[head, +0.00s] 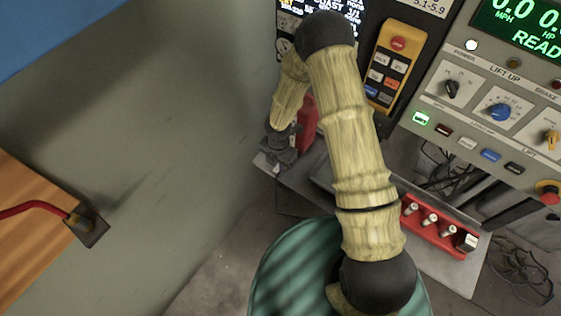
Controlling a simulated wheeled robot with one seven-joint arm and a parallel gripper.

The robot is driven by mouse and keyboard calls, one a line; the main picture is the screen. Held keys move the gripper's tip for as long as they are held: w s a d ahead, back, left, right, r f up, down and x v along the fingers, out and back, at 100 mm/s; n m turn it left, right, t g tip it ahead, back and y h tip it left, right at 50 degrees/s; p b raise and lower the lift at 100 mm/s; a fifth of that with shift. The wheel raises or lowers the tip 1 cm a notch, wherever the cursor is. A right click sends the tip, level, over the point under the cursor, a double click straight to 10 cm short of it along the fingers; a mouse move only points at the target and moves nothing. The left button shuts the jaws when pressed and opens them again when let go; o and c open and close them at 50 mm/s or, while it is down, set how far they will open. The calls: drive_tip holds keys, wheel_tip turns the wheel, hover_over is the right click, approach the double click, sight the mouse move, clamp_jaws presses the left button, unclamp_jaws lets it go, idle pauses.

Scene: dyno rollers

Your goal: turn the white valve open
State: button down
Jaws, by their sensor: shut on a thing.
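I cannot make out a white valve for certain. A red block (432,226) with several small whitish knobs sits on the grey shelf at the lower right, apart from my gripper. My gripper (279,150) is at the far end of my arm, low over the left end of the shelf. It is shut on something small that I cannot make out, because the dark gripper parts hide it. A red object (307,122) stands just to the right of my gripper, partly behind my arm.
A grey control panel (480,115) with knobs and buttons stands at the right. A yellow button box (397,65) hangs left of it. The grey shelf (455,272) runs below, with loose cables (520,270) at its right.

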drive_tip(key=shift+w+d+r, duration=0.1)
drive_tip(key=c, duration=1.3)
unclamp_jaws()
drive_tip(key=shift+c, duration=0.2)
wheel_tip(320, 180, up, 17)
drive_tip(key=p, duration=0.1)
drive_tip(key=shift+r, duration=0.15)
drive_tip(key=s+d+r+m+t, duration=0.1)
drive_tip(key=s+d+r+m, duration=0.4)
drive_tip(key=m, duration=0.9)
drive_tip(key=s+d+r+m+t, duration=0.1)
drive_tip(key=s+d+r+m, duration=0.5)
drive_tip(key=d+m, duration=0.4)
drive_tip(key=r+m, duration=0.1)
drive_tip(key=m, duration=0.4)
drive_tip(key=shift+d+r+t, duration=0.3)
drive_tip(key=shift+r, duration=0.1)
